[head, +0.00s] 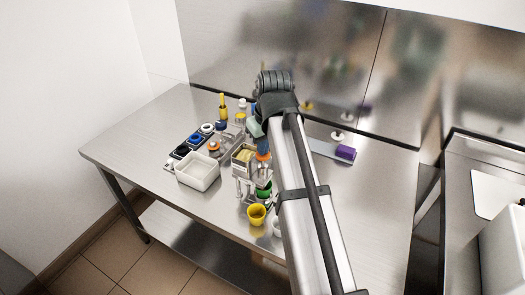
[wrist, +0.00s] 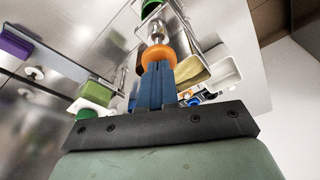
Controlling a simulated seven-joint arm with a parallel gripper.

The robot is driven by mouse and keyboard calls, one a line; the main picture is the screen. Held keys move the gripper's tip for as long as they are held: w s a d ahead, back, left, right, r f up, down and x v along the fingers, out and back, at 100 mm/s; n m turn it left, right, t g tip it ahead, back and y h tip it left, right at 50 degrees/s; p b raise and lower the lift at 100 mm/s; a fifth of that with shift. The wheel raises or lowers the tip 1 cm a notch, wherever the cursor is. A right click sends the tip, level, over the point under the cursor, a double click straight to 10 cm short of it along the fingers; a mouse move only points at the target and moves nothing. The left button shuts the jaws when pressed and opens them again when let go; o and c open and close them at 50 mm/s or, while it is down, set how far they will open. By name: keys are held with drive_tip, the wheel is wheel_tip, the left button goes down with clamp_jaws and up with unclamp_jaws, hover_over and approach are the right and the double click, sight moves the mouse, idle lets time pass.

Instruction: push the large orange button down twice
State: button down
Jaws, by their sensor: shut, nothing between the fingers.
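A round orange button (head: 263,156) shows directly below my gripper in the head view, beside a metal stand. In the wrist view the orange button (wrist: 158,55) sits right at the tips of my blue fingers, with a shiny metal stem beyond it. My gripper (wrist: 159,70) is shut and empty, its fingers pointing down at the button; in the head view the blue fingers (head: 262,145) are partly hidden by my arm. The tips look to be on or very near the button; contact cannot be told for certain. Another orange-topped piece (head: 214,147) stands further left.
A white open bin (head: 198,172) and a row of coloured knobs (head: 190,142) lie to the left. A yellow cup (head: 256,215) stands in front. A purple block (head: 345,153) is on a flat bar to the right. The table's left end (head: 125,150) is clear.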

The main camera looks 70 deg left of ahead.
drive_tip(key=shift+f, duration=0.8)
drive_tip(key=shift+r, duration=0.15)
idle(0.5)
drive_tip(key=shift+r, duration=1.65)
drive_tip(key=shift+f, duration=0.3)
drive_tip(key=shift+f, duration=1.5)
drive_tip(key=shift+r, duration=1.8)
